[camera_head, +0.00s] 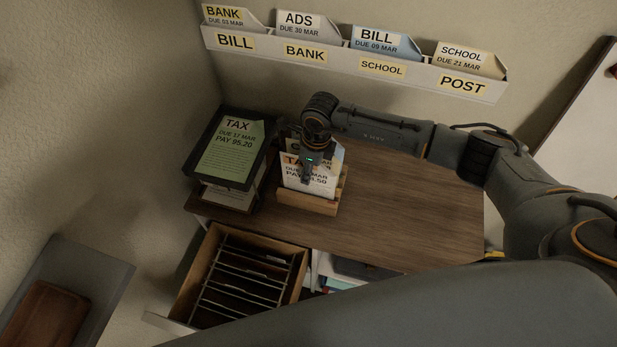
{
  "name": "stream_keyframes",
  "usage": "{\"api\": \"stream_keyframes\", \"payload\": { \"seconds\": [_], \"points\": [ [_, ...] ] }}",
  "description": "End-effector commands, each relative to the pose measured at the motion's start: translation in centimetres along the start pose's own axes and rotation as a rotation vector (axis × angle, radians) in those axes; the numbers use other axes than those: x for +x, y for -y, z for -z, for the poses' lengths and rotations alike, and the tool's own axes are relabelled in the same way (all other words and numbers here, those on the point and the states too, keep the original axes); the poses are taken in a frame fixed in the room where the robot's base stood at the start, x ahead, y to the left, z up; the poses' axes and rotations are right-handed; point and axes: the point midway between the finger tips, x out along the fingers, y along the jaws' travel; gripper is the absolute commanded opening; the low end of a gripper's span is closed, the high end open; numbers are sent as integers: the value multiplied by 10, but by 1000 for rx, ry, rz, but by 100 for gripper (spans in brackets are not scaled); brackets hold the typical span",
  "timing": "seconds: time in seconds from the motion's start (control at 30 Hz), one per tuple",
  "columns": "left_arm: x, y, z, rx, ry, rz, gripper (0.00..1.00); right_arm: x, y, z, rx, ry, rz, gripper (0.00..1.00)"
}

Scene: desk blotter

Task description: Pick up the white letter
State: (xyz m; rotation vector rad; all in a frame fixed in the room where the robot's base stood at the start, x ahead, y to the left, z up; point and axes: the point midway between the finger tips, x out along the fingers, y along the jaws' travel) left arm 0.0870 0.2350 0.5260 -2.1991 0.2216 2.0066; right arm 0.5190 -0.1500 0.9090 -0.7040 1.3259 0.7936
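A white letter (326,189) with dark print stands upright in a small wooden letter holder (308,202) on the desk. Its print reads in part "TAX", "MAR" and "PAY", and the rest is covered by my gripper. Other papers, one bluish, show just behind it in the holder. My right gripper (306,178) comes down from above at the letter's upper middle, in front of its face in this view. I cannot tell whether its fingers are open or shut, or whether they touch the letter. My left gripper is not in view.
A wall rack (225,41) holds several labelled letters above the desk. A dark tray (254,172) with a green TAX letter (232,155) stands left of the holder. An open drawer (212,258) with dividers juts out in front. The desk's right part (420,215) is clear.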

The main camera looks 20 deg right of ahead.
Motion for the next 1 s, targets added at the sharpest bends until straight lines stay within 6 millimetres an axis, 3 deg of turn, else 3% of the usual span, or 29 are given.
{"api": "stream_keyframes", "payload": {
  "seconds": [0.13,0.27,0.3,0.77,1.0],
  "points": [
    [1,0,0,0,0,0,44,0,0,0,0,0,0,29],
    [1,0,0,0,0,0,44,0,0,0,0,1,0,3],
    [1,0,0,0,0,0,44,0,0,0,0,1,0,0],
    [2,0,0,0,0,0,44,-3,0,-1,-1,2,0,0],
    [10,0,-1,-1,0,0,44,-25,1,-4,-1,4,3,0]
  ]
}}
